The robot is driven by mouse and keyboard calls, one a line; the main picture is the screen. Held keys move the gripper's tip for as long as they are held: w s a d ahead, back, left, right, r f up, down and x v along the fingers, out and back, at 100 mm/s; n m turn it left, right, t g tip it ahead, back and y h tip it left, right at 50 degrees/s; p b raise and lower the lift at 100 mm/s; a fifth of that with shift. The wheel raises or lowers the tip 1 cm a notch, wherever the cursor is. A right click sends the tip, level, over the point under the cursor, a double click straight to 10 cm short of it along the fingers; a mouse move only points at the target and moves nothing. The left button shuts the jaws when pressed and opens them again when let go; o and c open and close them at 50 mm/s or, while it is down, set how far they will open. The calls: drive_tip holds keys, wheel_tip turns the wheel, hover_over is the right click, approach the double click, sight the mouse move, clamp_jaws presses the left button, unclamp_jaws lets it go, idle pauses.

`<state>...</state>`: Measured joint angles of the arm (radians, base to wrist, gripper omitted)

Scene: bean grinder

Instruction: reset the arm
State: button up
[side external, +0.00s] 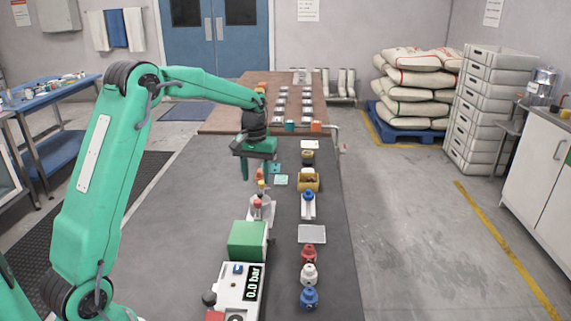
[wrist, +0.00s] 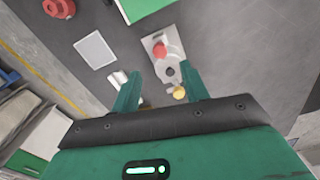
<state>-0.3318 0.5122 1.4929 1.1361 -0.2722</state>
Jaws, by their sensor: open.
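My gripper (side external: 260,181) hangs from my green arm over the dark table, pointing down, with its two fingers apart and nothing between them. Below it in the side view stands a small grey fixture (side external: 262,212) with a red knob and a yellow-orange top. The wrist view shows this fixture's plate (wrist: 172,72) beyond the open fingers (wrist: 159,88), with its red knob and a yellow ball near the right finger. I cannot tell how much height lies between the fingertips and the fixture.
A green block (side external: 247,240) and a box reading "0.0 bar" (side external: 240,290) stand in front. Along the right lie a yellow bin (side external: 308,182), a blue-topped white stand (side external: 308,207), a grey plate (side external: 312,234) and red (side external: 308,254), white and blue knobbed pieces. The table's left side is clear.

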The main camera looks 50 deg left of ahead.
drive_tip(key=s+d+r+m+t, duration=0.3)
drive_tip(key=s+d+r, duration=0.7)
drive_tip(key=s+r, duration=0.15)
drive_tip(key=s+d+f+m+t, duration=0.1)
drive_tip(key=s+d+m, duration=0.1)
drive_tip(key=s, duration=0.5)
drive_tip(key=s+d+f+m+t, duration=0.1)
drive_tip(key=s+d+m, duration=0.1)
drive_tip(key=s+d, duration=0.2)
drive_tip(key=shift+s+d+t, duration=0.3)
drive_tip(key=shift+s+d, duration=0.05)
drive_tip(key=shift+s, duration=1.45)
drive_tip(key=shift+w+r, duration=0.1)
